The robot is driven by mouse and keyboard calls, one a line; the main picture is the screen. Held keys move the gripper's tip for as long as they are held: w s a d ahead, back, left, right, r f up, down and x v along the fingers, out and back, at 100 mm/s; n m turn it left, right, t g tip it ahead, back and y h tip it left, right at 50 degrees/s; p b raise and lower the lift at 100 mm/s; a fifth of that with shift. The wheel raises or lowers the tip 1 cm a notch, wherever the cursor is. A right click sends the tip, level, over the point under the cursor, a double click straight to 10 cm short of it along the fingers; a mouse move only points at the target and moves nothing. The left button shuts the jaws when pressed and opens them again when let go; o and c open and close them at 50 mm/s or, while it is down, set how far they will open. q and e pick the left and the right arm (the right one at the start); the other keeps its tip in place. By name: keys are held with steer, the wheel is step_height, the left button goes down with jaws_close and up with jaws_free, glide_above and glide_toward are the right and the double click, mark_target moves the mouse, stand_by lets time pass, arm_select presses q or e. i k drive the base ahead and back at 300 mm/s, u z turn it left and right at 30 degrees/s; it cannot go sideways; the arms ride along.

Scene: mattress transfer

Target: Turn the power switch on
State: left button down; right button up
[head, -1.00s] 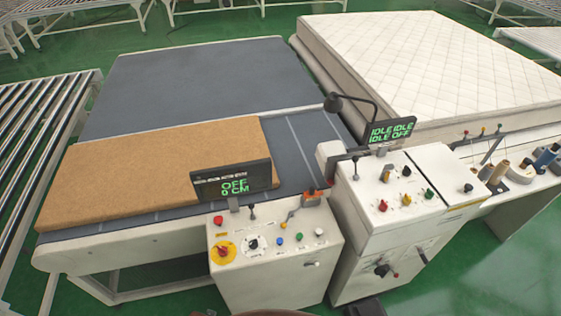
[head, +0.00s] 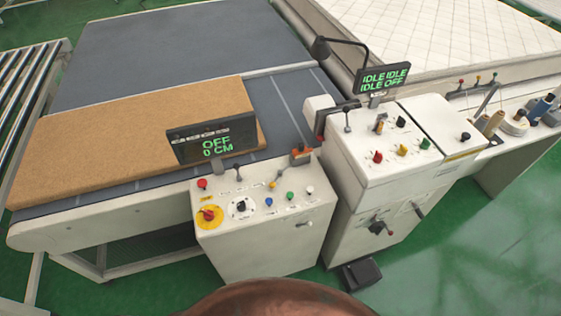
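A white control box (head: 262,250) stands at the front of the conveyor table. Its left side bears a red rotary switch on a yellow plate (head: 209,216) and a black knob on a white dial (head: 241,208). Labels are too small to read, so I cannot tell for certain which is the power switch. The display (head: 212,143) above the box reads "OFF" and "0 CM". Neither of my grippers is in view.
A brown mattress slab (head: 125,130) lies on the dark conveyor. A second white cabinet (head: 375,195) with its display (head: 382,79) reading "IDLE" and "OFF" stands close on the right. A black pedal (head: 361,274) is on the floor. Green floor (head: 460,250) is free at the front right.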

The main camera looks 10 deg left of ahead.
mark_target(209, 215)
steer(key=u, duration=1.25)
